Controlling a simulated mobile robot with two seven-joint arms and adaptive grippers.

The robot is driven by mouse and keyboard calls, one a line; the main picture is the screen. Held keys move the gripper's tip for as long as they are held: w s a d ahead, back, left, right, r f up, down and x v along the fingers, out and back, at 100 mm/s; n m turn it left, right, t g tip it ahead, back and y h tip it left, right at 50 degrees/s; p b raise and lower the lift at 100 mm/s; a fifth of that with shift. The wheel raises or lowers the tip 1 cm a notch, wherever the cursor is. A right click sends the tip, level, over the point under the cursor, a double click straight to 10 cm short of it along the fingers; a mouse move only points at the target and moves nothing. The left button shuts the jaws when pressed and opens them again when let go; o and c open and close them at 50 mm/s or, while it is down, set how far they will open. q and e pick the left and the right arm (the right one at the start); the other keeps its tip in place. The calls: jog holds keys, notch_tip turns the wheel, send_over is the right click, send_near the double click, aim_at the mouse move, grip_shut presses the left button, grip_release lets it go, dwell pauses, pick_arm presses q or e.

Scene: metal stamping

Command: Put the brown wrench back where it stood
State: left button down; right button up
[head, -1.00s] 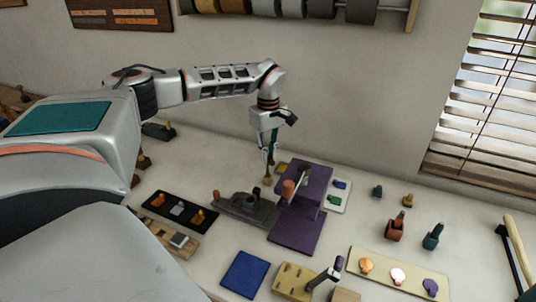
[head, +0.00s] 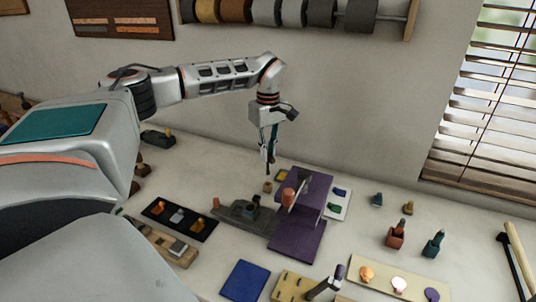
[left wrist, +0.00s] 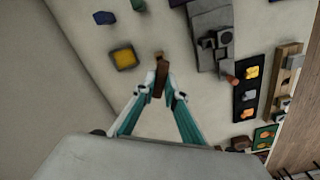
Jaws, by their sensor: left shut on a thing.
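My left gripper (head: 268,161) hangs upright above the bench, left of the purple stand. The left wrist view shows its teal and white fingers closed on a narrow brown piece (left wrist: 160,76), which I take to be the brown wrench. The piece sticks out past the fingertips. In the head view the fingers largely hide the wrench. A small tan block (head: 267,187) sits on the bench just below the gripper, with a small gap between them. My right gripper is not in view.
The purple stand (head: 288,240) with a red-brown cylinder is close on the right. A dark grey fixture (head: 240,217) lies in front. A small yellow-topped pad (left wrist: 124,57) is close by. A black tray (head: 158,211) with pieces and a blue mat (head: 245,281) lie nearer me.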

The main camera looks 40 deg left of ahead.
pick_arm(q)
jog(key=shift+f, duration=0.1)
jog(key=shift+f, duration=1.2)
jog(key=shift+f, duration=0.1)
dwell(0.8)
jog(key=shift+f, duration=0.5)
dwell(0.5)
jog(key=shift+r, duration=1.9)
jog(key=shift+f, duration=1.3)
jog(key=shift+f, duration=0.1)
